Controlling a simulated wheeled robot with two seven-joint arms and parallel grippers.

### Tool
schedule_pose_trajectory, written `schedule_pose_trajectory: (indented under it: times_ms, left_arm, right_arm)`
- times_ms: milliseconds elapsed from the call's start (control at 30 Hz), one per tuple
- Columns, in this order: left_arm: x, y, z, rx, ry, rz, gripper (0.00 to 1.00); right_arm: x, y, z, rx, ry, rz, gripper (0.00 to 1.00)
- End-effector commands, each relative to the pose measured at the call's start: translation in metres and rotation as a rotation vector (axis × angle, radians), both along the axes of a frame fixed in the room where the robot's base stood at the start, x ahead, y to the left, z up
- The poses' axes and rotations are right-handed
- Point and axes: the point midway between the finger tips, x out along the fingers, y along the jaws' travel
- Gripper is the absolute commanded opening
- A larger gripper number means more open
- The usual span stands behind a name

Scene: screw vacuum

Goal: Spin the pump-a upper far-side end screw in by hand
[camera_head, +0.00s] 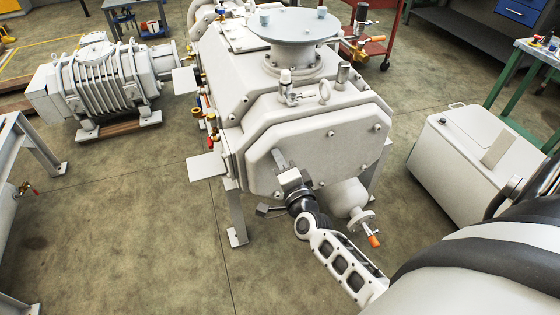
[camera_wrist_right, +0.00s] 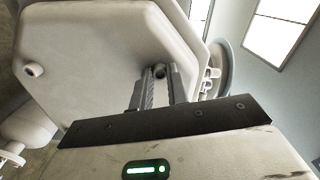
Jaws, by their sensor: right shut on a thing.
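Pump-a (camera_head: 335,155) is the large pale grey housing in the middle of the head view, with its flat end plate facing me. In the right wrist view the end plate (camera_wrist_right: 90,55) fills the upper left. My right gripper (camera_head: 280,156) is at the left upper part of the plate, its fingers pointing at it. In the right wrist view its two fingers (camera_wrist_right: 158,80) are shut on a dark round screw head (camera_wrist_right: 160,71) at the plate. The fingers hide this screw in the head view. My left gripper is not in view.
Other screw heads (camera_head: 331,133) sit on the end plate. A vertical flanged port (camera_head: 290,25) tops the pump. Small valves (camera_head: 212,130) line its left side. A second ribbed pump (camera_head: 100,75) stands at left and a white box unit (camera_head: 450,170) at right.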

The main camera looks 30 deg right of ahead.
Motion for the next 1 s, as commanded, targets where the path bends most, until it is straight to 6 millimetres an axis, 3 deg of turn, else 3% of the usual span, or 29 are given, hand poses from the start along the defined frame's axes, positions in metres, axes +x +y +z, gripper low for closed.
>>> schedule_pose_trajectory:
  times_ms: [233,267,300,333,600,733,1000]
  left_arm:
    - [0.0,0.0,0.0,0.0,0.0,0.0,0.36]
    - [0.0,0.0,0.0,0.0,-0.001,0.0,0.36]
    - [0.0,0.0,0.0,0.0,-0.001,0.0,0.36]
    - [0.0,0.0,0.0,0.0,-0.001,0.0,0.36]
    - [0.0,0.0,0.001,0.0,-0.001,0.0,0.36]
    - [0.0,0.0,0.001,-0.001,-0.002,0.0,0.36]
    - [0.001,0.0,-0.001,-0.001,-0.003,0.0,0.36]
  right_arm:
    - [-0.002,0.001,-0.004,0.001,0.009,0.002,0.0]
    - [-0.002,0.001,-0.004,0.001,0.009,0.002,0.25]
    - [-0.002,0.001,-0.004,0.001,0.009,0.002,0.36]
    - [-0.002,0.001,-0.003,0.001,0.008,0.002,0.39]
    - [-0.002,0.001,-0.002,0.0,0.004,0.001,0.39]
    - [-0.01,0.003,-0.002,0.0,0.004,0.001,0.39]
    - [-0.066,0.016,-0.003,0.0,0.009,0.001,0.39]
